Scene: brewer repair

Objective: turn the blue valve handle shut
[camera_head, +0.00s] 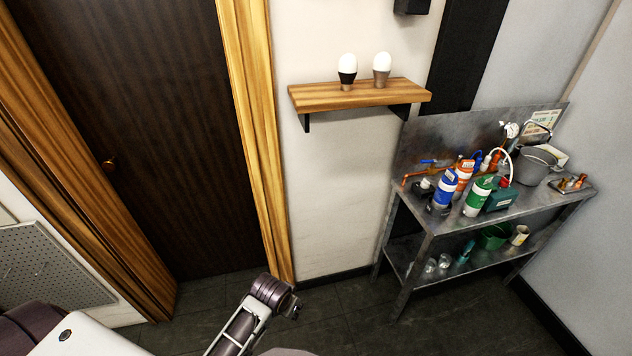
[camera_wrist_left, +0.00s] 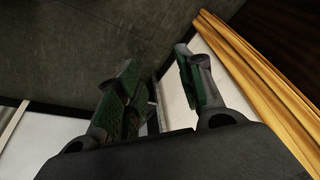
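The blue valve handle (camera_head: 429,161) is small and sits on a copper pipe (camera_head: 418,175) at the back left of the metal workbench (camera_head: 428,222). At this distance I cannot tell how far the handle is turned. My left gripper (camera_head: 295,309) is low at the bottom middle of the head view, well to the left of the bench and below its top, far from the handle. In the left wrist view its two fingers (camera_wrist_left: 157,68) stand apart with nothing between them. The handle does not show in that view. My right gripper is in neither view.
Several bottles, including a blue-and-white one (camera_head: 444,189) and a green one (camera_head: 478,195), crowd the bench near the pipe. A grey pot (camera_head: 532,165) stands farther right. A wooden shelf (camera_head: 330,97) with two bulbs hangs left of the bench. The floor before the bench is clear.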

